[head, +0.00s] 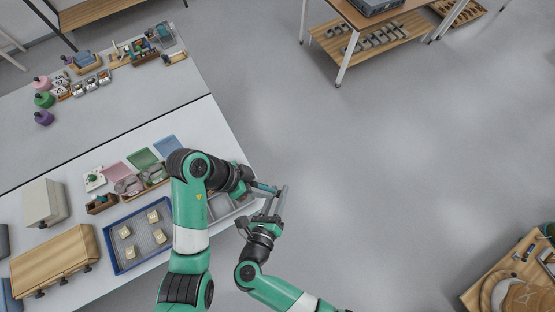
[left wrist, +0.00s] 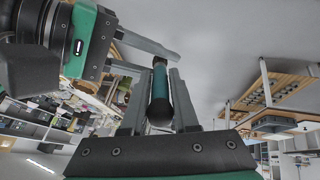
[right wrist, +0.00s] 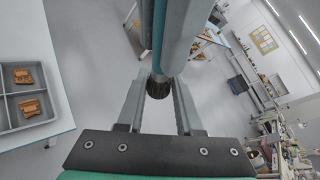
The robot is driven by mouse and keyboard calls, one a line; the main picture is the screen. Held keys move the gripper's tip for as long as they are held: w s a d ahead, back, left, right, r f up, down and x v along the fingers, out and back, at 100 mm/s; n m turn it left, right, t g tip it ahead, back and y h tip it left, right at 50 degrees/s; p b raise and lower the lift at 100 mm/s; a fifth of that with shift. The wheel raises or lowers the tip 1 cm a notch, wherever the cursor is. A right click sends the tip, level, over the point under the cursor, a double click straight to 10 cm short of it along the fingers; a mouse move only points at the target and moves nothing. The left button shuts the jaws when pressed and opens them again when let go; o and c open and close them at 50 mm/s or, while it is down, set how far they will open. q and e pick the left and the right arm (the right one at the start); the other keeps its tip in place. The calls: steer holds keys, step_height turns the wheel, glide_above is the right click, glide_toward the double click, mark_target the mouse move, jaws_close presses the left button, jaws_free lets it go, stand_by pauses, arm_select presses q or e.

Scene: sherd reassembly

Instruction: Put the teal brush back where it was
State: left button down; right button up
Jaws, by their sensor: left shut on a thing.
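The teal brush is held in the air where my two grippers meet, clear of the table. My left gripper (head: 266,188) is shut on it; in the left wrist view the teal handle (left wrist: 160,82) lies between its fingers, dark rounded end towards the camera. My right gripper (head: 275,203) comes up from below, its fingers crossing the left ones. In the right wrist view the brush's dark bristles (right wrist: 158,88) sit between the right fingers; whether these touch it is unclear. Its original resting place cannot be made out.
Below on the white table are a blue tray (head: 117,266) with several pale pieces and a grey divided tray, which in the right wrist view (right wrist: 8,112) holds brown sherds. Coloured mats (head: 142,158) lie behind. Open floor (head: 390,190) is to the right.

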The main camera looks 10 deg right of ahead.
jaws_close()
arm_select(q)
steer(key=c, duration=0.6)
jaws_free()
steer(key=shift+a, duration=0.1)
